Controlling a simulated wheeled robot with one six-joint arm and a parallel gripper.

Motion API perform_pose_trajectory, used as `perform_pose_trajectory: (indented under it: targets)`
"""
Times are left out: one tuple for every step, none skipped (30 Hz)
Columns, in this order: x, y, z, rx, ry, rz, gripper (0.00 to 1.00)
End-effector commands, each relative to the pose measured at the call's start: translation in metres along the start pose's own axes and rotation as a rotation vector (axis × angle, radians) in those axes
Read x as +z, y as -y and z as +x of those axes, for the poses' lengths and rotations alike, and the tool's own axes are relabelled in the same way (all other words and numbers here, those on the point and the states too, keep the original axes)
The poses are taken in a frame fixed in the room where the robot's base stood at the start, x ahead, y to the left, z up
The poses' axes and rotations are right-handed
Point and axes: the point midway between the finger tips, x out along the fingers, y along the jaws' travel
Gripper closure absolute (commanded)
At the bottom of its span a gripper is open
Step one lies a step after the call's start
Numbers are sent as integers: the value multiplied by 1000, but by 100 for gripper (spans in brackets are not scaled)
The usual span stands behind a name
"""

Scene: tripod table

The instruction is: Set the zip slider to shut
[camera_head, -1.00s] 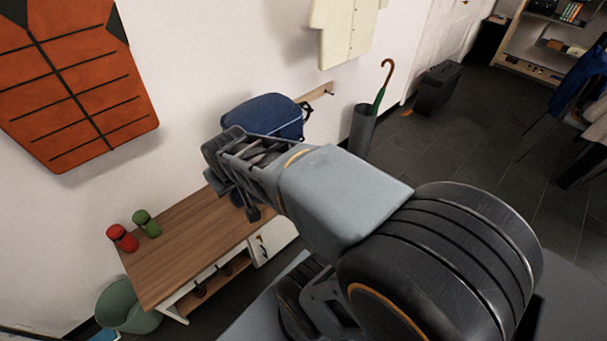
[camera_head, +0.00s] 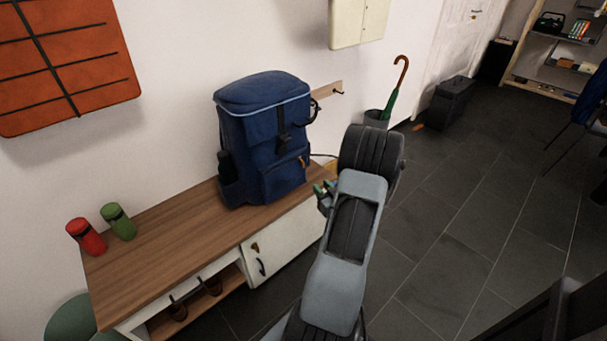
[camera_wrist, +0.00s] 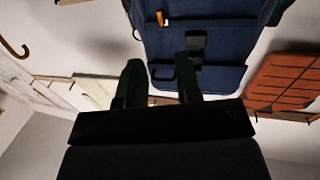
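A blue backpack (camera_head: 262,140) stands upright on the wooden bench top against the wall. A small orange tab (camera_head: 304,162), which looks like the zip slider, is on the right of its front pocket. The wrist view shows the backpack (camera_wrist: 225,45) upside down, with the orange tab (camera_wrist: 160,18) near the top. My gripper (camera_head: 322,190) is right of the backpack, partly hidden by my wrist. In the wrist view my gripper (camera_wrist: 160,60) has two fingers apart with nothing held between them. The fingers overlap the backpack in this view; I cannot tell the exact gap.
The bench (camera_head: 160,250) has a red bottle (camera_head: 87,237) and a green bottle (camera_head: 119,222) at its left end. An umbrella (camera_head: 394,85) stands in a bin to the right. The tiled floor (camera_head: 450,200) at right is mostly clear.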

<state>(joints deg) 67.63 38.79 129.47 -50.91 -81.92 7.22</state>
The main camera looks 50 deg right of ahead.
Motion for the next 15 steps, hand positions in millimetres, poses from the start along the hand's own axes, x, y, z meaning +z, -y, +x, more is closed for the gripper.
perform_pose_trajectory:
  targets:
    - [3, 0, 3, -2, -7, 3, 69]
    - [4, -1, 6, -3, -10, 4, 69]
    - [3, -1, 12, -3, -13, 4, 69]
    - [3, 0, 16, -4, -14, 3, 69]
    - [3, 0, 22, -5, -14, 3, 69]
    - [3, 0, 30, -5, -14, 3, 69]
    - [3, 0, 36, -5, -13, 3, 69]
    - [3, 0, 42, -5, -14, 2, 69]
    - [3, 0, 50, -5, -13, 3, 69]
    - [2, 0, 56, -4, -14, 2, 69]
    - [3, 0, 62, -5, -13, 3, 69]
    - [2, 0, 70, -4, -14, 3, 69]
    - [2, 0, 75, -3, -13, 3, 69]
    - [2, 0, 80, -4, -13, 3, 69]
    - [2, 0, 87, -3, -13, 3, 69]
